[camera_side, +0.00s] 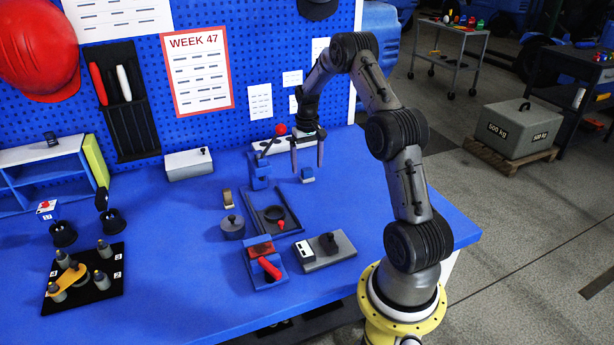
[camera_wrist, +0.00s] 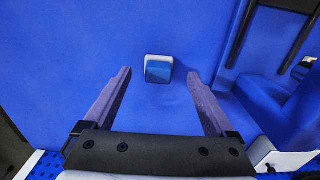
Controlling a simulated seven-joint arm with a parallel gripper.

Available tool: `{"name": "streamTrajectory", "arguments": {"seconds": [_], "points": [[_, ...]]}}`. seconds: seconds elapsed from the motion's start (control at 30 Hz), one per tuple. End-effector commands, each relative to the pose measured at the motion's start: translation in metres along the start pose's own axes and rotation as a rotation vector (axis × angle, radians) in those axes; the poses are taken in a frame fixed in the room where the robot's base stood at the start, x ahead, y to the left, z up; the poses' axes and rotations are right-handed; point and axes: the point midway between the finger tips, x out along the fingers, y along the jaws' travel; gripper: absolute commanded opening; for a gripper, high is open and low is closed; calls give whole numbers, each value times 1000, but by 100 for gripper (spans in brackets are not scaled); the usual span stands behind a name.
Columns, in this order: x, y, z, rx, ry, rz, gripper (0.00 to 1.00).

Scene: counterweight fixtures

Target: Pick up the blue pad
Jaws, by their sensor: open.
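The blue pad (camera_side: 307,174) is a small blue block with a pale edge, lying on the blue table (camera_side: 330,215) near the back right. In the wrist view the blue pad (camera_wrist: 158,70) shows as a small blue square with a white rim, ahead of the fingertips and roughly midway between them. My gripper (camera_side: 306,167) points down above the pad in the side view. In the wrist view my gripper (camera_wrist: 160,73) has its two fingers wide apart, with nothing between them but table surface and the pad beyond. The pad is not hidden.
A blue upright fixture (camera_side: 259,170) stands left of the pad, with a dark-railed frame (camera_side: 258,207) in front of it. A white strip box (camera_side: 270,146) lies behind. A grey block with a black knob (camera_side: 329,250) is nearer. The table around the pad is clear.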

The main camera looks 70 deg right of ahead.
Motion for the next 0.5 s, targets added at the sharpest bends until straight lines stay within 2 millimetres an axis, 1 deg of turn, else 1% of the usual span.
{"name": "streamTrajectory", "arguments": {"seconds": [0.03, 0.2, 0.33, 0.5], "points": [[9, 1, -2, 1, -3, 0, 90], [32, 2, -4, 0, -2, 0, 90], [40, 2, -5, 0, 0, 0, 90], [40, 2, -5, 0, 0, 0, 90]]}}
